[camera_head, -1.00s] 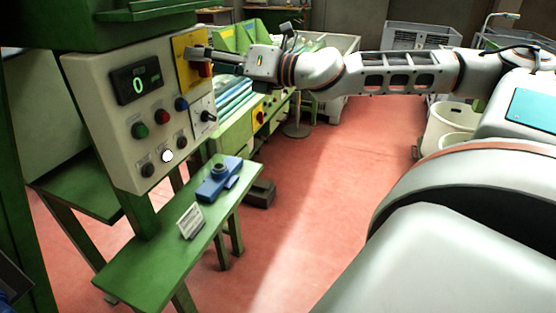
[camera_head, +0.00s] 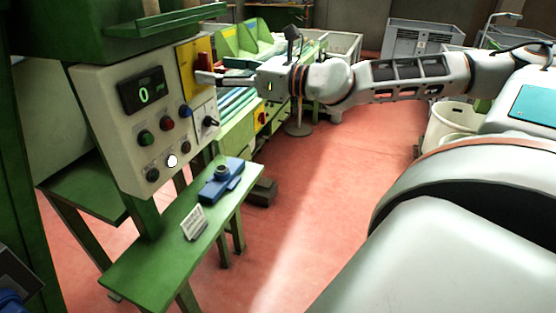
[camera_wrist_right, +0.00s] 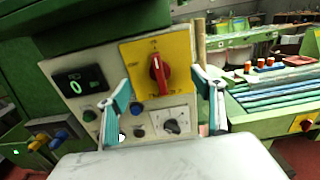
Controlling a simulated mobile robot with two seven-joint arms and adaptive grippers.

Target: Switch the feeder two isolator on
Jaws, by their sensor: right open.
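A control panel (camera_head: 125,125) stands at the left in the head view. On its yellow plate (camera_head: 187,70) is a red rotary handle, partly hidden there by my right gripper (camera_head: 207,77). In the right wrist view the red handle (camera_wrist_right: 158,74) points upright on the yellow plate (camera_wrist_right: 175,50). The plate's lettering is too small to read. My right gripper (camera_wrist_right: 160,92) is open and empty, its fingers apart on either side of the handle in the picture, with no contact visible. A second red switch on yellow (camera_wrist_right: 303,123) sits on the green machine to the right. My left gripper is not seen.
Below the handle are a black selector knob (camera_wrist_right: 172,126) and several buttons. A display (camera_head: 143,91) reads 0. A green shelf (camera_head: 150,262) with a blue device (camera_head: 221,183) and a small sign (camera_head: 193,223) stands below the panel.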

